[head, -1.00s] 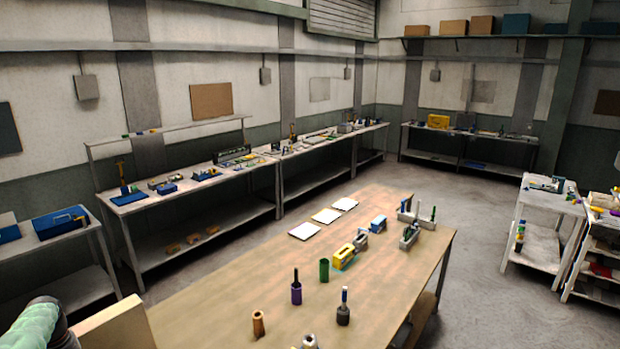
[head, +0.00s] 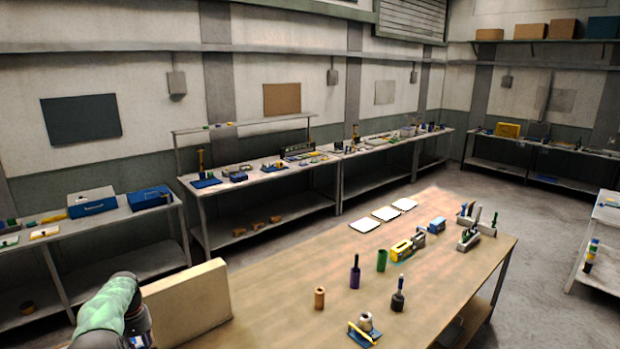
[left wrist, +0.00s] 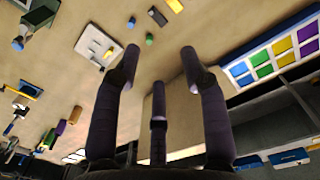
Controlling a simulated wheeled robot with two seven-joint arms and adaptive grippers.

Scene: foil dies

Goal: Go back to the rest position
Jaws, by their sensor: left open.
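My left arm (head: 108,312), in a green sleeve, comes in at the lower left of the head view beside an upright tan board. Its gripper is hidden or cut off there. In the left wrist view my left gripper (left wrist: 160,58) is open, its dark fingers spread with nothing between the tips. The tan board (left wrist: 182,118) shows behind and between the fingers. My right gripper is in neither view.
The wooden table (head: 270,285) holds a brown cylinder (head: 319,298), purple bottle (head: 355,272), green cylinder (head: 382,260) and yellow block (head: 401,250). The tan board (head: 192,300) stands near my arm. Grey benches (head: 265,179) line the wall. Floor shows between.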

